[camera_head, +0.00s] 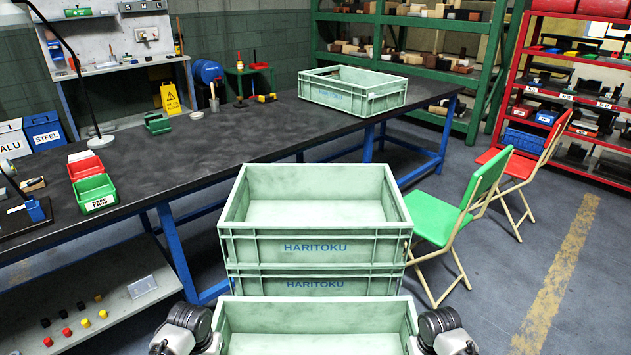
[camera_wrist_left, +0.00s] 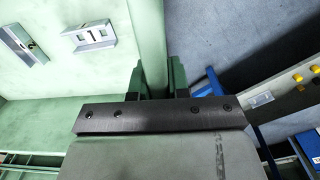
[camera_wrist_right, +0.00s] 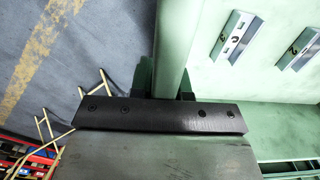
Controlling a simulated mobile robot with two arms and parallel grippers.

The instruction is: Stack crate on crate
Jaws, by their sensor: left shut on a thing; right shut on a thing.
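A pale green crate (camera_head: 315,325) is in the front of the head view, cut off by the lower edge. My left gripper (camera_wrist_left: 155,85) is shut on its left wall, and my right gripper (camera_wrist_right: 168,82) is shut on its right wall. In the head view only my wrists show at the crate's sides. Just beyond it stands a stack of two like crates, an upper HARITOKU crate (camera_head: 315,245) on a lower HARITOKU crate (camera_head: 315,284). The upper one is open and empty. What the stack stands on is hidden. Another empty crate (camera_head: 352,97) sits on the dark bench.
The long dark bench (camera_head: 240,140) runs behind the stack, with red and green bins (camera_head: 95,193) at its left. A green chair (camera_head: 465,205) and a red chair (camera_head: 525,165) stand right of the stack.

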